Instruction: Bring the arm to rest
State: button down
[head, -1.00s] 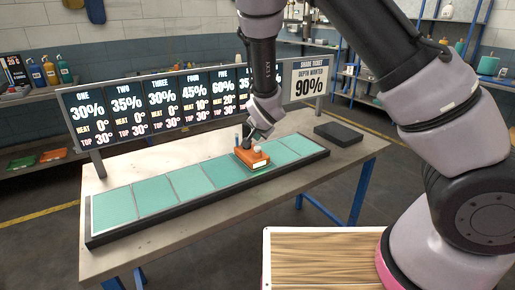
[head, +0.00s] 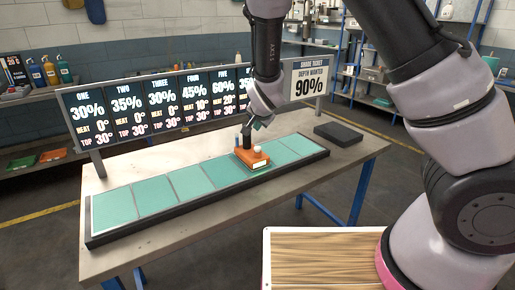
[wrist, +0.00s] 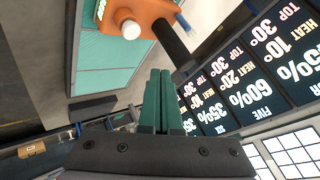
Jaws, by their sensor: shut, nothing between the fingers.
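My gripper (head: 258,123) is shut and empty, just above an orange device (head: 258,162) in the head view. In the wrist view its green fingers (wrist: 160,78) lie together with nothing between them. The orange device has a black upright handle (head: 247,137) and a white knob. It sits on the row of teal panels (head: 190,183), toward the right part. The device also shows at the top of the wrist view (wrist: 148,14), apart from the fingertips.
A dark flat block (head: 338,132) lies at the table's right end. A wood-topped surface (head: 322,262) is in front.

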jog(key=s+d+r+g+y, duration=0.1)
jog(key=s+d+r, duration=0.3)
jog(key=d+r, duration=0.5)
jog(key=s+d+r+g, duration=0.1)
jog(key=s+d+r, duration=0.2)
jog(key=d+r, duration=0.55)
jog(key=s+d+r+n, duration=0.1)
jog(key=s+d+r, duration=0.3)
jog(key=s, duration=0.5)
jog(key=s+d+r+n, duration=0.1)
jog(key=s+d+r, duration=0.4)
jog(key=s, duration=0.4)
jog(key=shift+s+d+r+n+h, duration=0.3)
jog(key=shift+s+r+n, duration=0.1)
jog(key=shift+r, duration=0.3)
